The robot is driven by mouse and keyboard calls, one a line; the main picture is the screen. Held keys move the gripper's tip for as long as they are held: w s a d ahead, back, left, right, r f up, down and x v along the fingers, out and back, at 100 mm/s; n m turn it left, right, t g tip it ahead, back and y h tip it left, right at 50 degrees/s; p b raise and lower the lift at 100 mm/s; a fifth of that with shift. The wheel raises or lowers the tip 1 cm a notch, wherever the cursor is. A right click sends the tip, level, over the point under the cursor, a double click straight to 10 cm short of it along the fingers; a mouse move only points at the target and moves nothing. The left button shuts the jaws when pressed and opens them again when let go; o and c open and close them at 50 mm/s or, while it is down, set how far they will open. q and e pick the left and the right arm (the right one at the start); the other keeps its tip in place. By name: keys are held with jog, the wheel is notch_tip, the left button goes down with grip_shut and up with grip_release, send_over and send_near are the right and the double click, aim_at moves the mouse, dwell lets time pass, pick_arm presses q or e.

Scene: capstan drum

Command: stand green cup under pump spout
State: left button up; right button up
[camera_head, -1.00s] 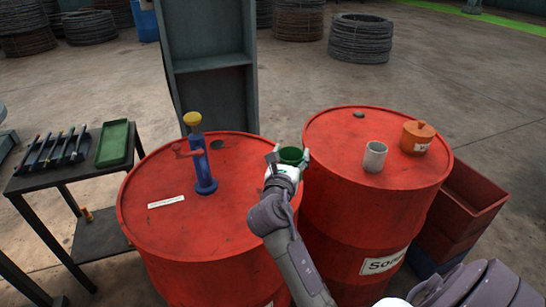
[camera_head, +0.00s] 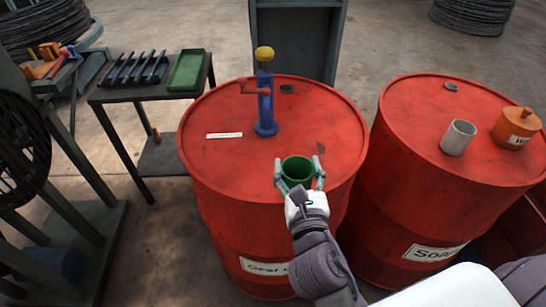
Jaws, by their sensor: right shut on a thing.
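The green cup (camera_head: 298,169) is upright between the fingers of my right gripper (camera_head: 299,175), which is shut on it. The cup is over the near right part of the left red drum's top (camera_head: 225,158); I cannot tell whether it touches the drum. The blue pump (camera_head: 266,103) with a yellow knob stands toward the back of that drum top. Its red spout (camera_head: 252,88) points left. The cup is nearer to me than the pump and to its right, apart from the spout. My left gripper is not in view.
A white label strip (camera_head: 224,135) lies left of the pump. The right red drum (camera_head: 400,140) carries a grey cup (camera_head: 458,137) and an orange pot (camera_head: 516,127). A dark table (camera_head: 135,95) with a green tray (camera_head: 187,70) stands at left. The drum top's left front is clear.

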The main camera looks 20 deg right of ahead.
aim_at(284, 176)
jog(key=a+y, duration=0.1)
jog(key=s+a+n, duration=0.1)
jog(key=a, duration=0.1)
jog(key=shift+a+f+y, duration=0.1)
jog(key=shift+f+y, duration=0.05)
jog(key=shift+y, duration=0.25)
pick_arm(q)
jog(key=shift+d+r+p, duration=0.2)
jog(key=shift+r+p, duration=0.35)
jog(key=shift+p, duration=0.15)
pick_arm(e)
jog(key=shift+w+d+f, duration=0.3)
jog(key=shift+w+f, duration=0.35)
jog(key=shift+w, duration=2.15)
jog(key=shift+w+d+f, duration=0.35)
jog(key=shift+w+f, duration=0.25)
jog(key=shift+w, duration=2.25)
jog(key=shift+w+d+f, duration=0.3)
jog(key=shift+w+f, duration=0.35)
jog(key=shift+w, duration=2.15)
jog(key=shift+f, duration=0.1)
jog(key=o, duration=1.1)
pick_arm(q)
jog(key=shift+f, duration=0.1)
